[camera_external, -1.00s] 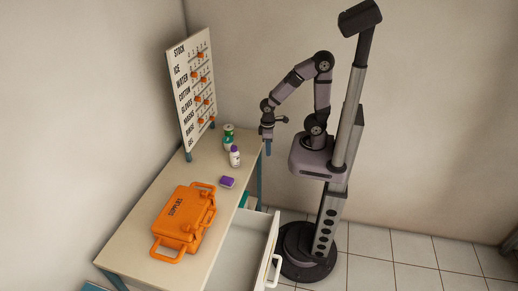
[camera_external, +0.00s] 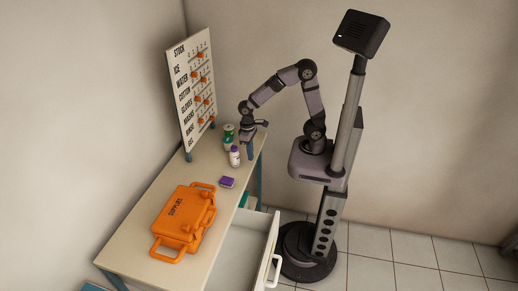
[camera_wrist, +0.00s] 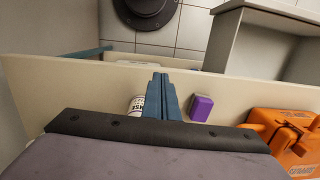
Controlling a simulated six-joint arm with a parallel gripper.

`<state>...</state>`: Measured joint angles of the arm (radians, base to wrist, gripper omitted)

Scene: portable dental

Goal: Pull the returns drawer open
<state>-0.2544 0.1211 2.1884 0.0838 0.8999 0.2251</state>
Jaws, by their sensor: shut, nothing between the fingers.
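A pale drawer (camera_external: 243,246) stands pulled out from the front of the table, with a white bar handle (camera_external: 276,269) on its front. No label on it can be read, so I cannot tell whether it is the returns drawer. It also shows at the upper right of the wrist view (camera_wrist: 228,44). My gripper (camera_external: 250,157) is over the far end of the table, close to the bottles and well apart from the drawer. Its blue fingers (camera_wrist: 160,77) are shut together and empty in the wrist view.
A white bottle with a purple cap (camera_external: 235,157), a green container (camera_external: 228,135) and a purple block (camera_external: 227,182) stand near my gripper. An orange case (camera_external: 186,222) lies on the table (camera_external: 135,258). A stock board (camera_external: 192,90) stands behind.

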